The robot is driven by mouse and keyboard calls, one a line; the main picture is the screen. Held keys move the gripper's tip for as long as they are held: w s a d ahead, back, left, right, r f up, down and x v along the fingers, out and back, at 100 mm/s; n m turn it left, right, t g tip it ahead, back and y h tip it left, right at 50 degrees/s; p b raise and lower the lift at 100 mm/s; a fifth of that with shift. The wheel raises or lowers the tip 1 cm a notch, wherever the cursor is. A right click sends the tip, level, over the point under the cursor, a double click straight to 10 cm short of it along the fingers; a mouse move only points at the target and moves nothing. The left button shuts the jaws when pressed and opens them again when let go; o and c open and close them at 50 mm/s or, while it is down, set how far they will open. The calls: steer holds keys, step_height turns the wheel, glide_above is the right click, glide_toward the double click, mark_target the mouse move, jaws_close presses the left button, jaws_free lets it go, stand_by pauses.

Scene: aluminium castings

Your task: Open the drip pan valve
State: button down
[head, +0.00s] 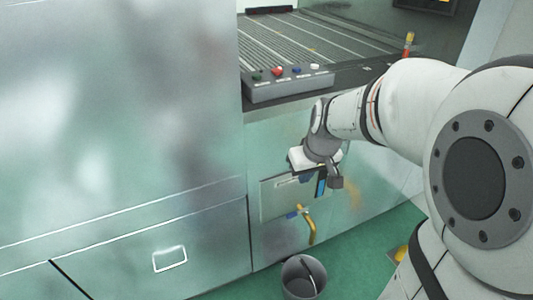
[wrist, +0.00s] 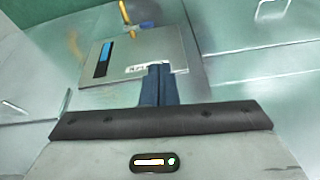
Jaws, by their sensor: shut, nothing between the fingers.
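The drip pan valve shows in the head view as a small blue handle (head: 292,214) on a bent yellow pipe (head: 311,230), low on the machine front below a grey plate (head: 275,203). In the wrist view the blue handle (wrist: 147,25) and yellow pipe (wrist: 126,14) are at the top, beyond the plate (wrist: 186,48). My gripper (head: 306,178) is in front of the plate's upper part, above the valve and apart from it. In the wrist view its dark blue fingers (wrist: 158,70) are together and empty, overlapping the plate's edge. Contact with the plate cannot be told.
A dark bucket (head: 292,284) stands on the green floor below the pipe. A button box (head: 290,85) sits above on the machine's ledge. A large metal cabinet (head: 120,110) with a drawer handle (head: 170,259) fills the left. Open floor (head: 352,245) lies right of the bucket.

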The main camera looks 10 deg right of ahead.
steer(key=n+b, duration=0.1)
steer(key=b, duration=0.9)
glide_above(298, 214)
steer(key=s+a, duration=0.2)
step_height(298, 214, down, 20)
steer(key=b+x, duration=0.2)
steer(key=x, duration=0.8)
steer(key=shift+w+a+r, duration=0.1)
steer(key=shift+w, duration=0.05)
